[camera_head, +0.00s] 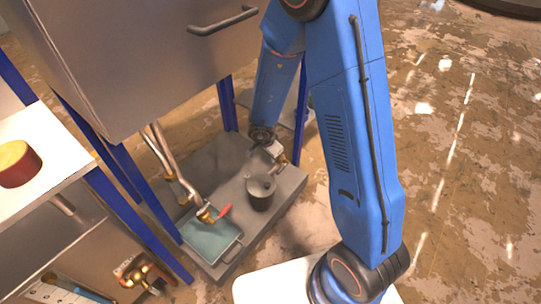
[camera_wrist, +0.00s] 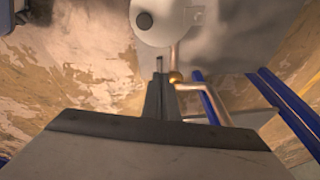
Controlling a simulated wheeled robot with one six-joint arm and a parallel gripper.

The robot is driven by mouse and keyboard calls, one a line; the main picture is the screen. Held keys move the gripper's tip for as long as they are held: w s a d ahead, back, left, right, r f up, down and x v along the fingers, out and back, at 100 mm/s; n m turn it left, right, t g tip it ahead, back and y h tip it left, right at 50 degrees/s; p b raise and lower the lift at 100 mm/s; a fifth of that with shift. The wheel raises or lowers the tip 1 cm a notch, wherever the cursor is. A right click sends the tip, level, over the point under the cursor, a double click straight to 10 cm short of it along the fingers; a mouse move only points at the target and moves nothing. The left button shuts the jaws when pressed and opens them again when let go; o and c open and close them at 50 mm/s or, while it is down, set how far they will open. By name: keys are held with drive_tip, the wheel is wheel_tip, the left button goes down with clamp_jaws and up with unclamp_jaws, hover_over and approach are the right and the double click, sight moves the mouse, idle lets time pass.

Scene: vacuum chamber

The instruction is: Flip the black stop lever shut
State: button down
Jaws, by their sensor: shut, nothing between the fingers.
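My gripper (camera_head: 280,160) reaches down under the chamber, just above and behind a dark grey cylinder (camera_head: 260,194) on the low platform. In the wrist view my gripper (camera_wrist: 159,66) shows as dark, narrow fingers closed together, with nothing between them. Beyond the fingertips is a pale round body (camera_wrist: 178,25) with a small black disc (camera_wrist: 144,20) on it. I cannot make out the black stop lever for certain in either view, nor whether the fingers touch anything.
The grey platform (camera_head: 285,197) carries a teal tray (camera_head: 208,243) and a red valve handle (camera_head: 224,211) on metal pipes (camera_head: 163,155). The steel chamber (camera_head: 140,55) hangs overhead on blue legs (camera_head: 228,103). Open floor (camera_head: 475,150) lies right.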

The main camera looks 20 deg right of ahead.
drive_tip(key=shift+v, duration=0.85)
drive_tip(key=w+a+r+n+t+y, duration=0.2)
drive_tip(key=r, duration=0.6)
drive_tip(key=w+a+r+n+t+y, duration=0.1)
drive_tip(key=w+a+r+t+y, duration=0.1)
drive_tip(key=r, duration=0.5)
drive_tip(key=s+a+r+n+t+y, duration=0.1)
drive_tip(key=s+r+n, duration=0.15)
drive_tip(key=r, duration=0.35)
drive_tip(key=s+a+r+n+y, duration=0.1)
drive_tip(key=s+r+n+y, duration=0.15)
drive_tip(key=r, duration=0.35)
drive_tip(key=s+d+r+n+g, duration=0.1)
drive_tip(key=s+d+r+n, duration=0.15)
drive_tip(key=s, duration=0.45)
drive_tip(key=s+d+r+n, duration=0.1)
drive_tip(key=s+r, duration=0.2)
drive_tip(key=s, duration=0.4)
drive_tip(key=s+d+n+g+h, duration=0.1)
drive_tip(key=s+d+h, duration=0.4)
drive_tip(key=s+d, duration=0.5)
drive_tip(key=s, duration=0.4)
drive_tip(key=shift+s+d+g, duration=0.25)
drive_tip(key=shift+d+g, duration=0.15)
